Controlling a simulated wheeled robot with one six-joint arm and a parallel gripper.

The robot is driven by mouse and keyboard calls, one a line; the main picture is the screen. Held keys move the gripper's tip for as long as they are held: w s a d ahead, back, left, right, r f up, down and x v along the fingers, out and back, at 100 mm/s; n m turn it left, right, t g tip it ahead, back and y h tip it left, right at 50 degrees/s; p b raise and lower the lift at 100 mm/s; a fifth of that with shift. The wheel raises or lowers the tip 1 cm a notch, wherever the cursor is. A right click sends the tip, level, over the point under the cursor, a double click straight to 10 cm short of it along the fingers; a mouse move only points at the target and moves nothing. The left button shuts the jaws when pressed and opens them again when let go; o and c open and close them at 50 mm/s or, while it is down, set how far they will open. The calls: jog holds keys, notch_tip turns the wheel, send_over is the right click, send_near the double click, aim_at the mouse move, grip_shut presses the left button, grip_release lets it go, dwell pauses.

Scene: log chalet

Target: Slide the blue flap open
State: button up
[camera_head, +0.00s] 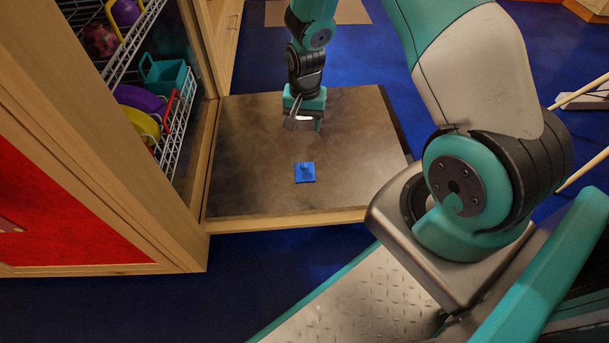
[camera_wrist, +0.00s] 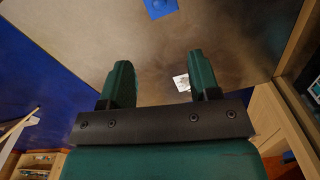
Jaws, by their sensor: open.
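The blue flap (camera_head: 311,179) is a small flat blue square with a short blue knob (camera_head: 306,167) standing up from it. It lies on a brown panel (camera_head: 245,170) with a pale wooden edge. Part of the blue square also shows at the top edge of the wrist view (camera_wrist: 160,7), beyond my fingertips. My gripper (camera_head: 304,125) hangs over the panel, behind the blue square in the head view, and is apart from it. In the wrist view the two fingers (camera_wrist: 159,62) stand wide apart with nothing between them.
A wooden cabinet (camera_head: 208,130) borders the panel on the left. Its white wire racks (camera_head: 170,140) hold colourful containers, including a teal basket (camera_head: 165,77). A red panel (camera_head: 70,220) is at lower left. Pale sticks (camera_head: 580,170) are at the right. Blue floor (camera_head: 250,60) surrounds the panel.

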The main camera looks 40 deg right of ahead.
aim_at(304, 163)
notch_tip(304, 163, down, 18)
jog(key=b, duration=0.9)
jog(key=shift+r, duration=0.2)
